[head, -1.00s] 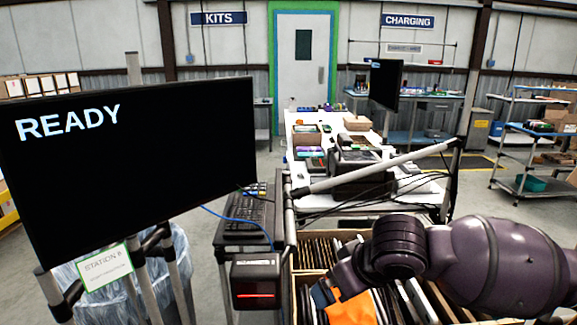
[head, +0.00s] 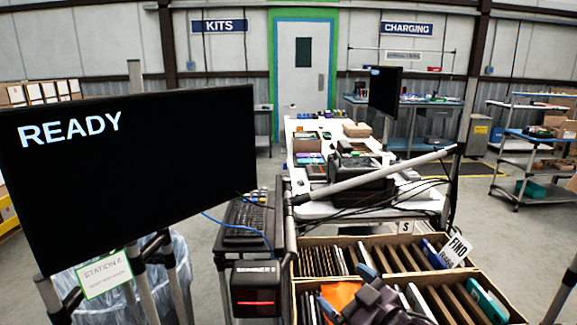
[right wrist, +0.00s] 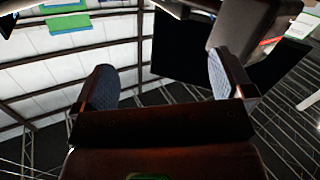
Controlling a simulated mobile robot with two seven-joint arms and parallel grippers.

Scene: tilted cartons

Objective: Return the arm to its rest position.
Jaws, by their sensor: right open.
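My right gripper (head: 346,287) is low in the head view, over the front carton (head: 300,284), with its dark arm running off the bottom edge. Its fingers are apart. In the right wrist view the two padded fingers (right wrist: 160,74) also stand apart with nothing between them. An orange item (head: 341,298) stands in the front carton just behind the gripper and is partly hidden by it. My left gripper is not in view.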

